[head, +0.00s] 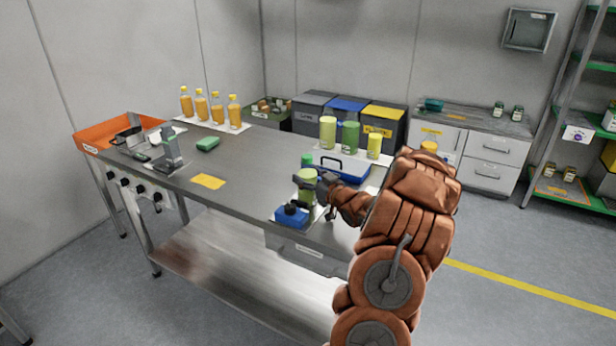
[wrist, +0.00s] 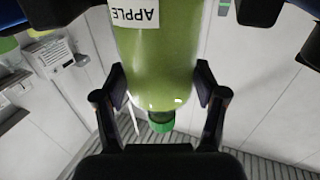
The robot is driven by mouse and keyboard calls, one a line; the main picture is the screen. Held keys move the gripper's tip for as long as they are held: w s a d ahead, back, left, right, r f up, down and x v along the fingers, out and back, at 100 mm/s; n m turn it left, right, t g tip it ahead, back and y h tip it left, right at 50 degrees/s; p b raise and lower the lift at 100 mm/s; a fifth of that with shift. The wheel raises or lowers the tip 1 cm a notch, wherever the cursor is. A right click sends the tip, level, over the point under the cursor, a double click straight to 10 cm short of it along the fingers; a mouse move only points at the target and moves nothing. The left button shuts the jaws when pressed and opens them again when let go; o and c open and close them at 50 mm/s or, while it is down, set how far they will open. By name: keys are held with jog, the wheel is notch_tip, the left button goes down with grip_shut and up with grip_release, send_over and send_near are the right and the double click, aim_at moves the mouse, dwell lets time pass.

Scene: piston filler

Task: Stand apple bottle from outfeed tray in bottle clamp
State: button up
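The apple bottle (wrist: 155,65) is green with a white APPLE label and a green cap. It fills the middle of the wrist view, between the two fingers of my gripper (wrist: 160,95), which are closed against its sides. In the head view my gripper (head: 310,184) is at the bench's near right part, and the bottle (head: 307,196) is upright in it, cap up. I cannot tell whether its base touches anything.
Several orange bottles (head: 217,108) stand at the bench's back left. Green and yellow-green bottles (head: 350,136) stand behind a blue tray (head: 340,170) at right. A blue-topped item (head: 291,215) is close to my gripper. A green block (head: 208,143) and yellow label (head: 208,181) lie mid-bench.

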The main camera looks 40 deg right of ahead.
jog(key=shift+o, duration=1.3)
jog(key=shift+r, duration=0.15)
jog(key=shift+s, duration=0.6)
jog(key=s+a+b, duration=0.1)
jog(key=s+b, duration=0.1)
jog(key=s, duration=0.8)
jog(key=shift+s, duration=0.4)
jog(key=shift+a, duration=0.1)
jog(key=shift+w, duration=0.15)
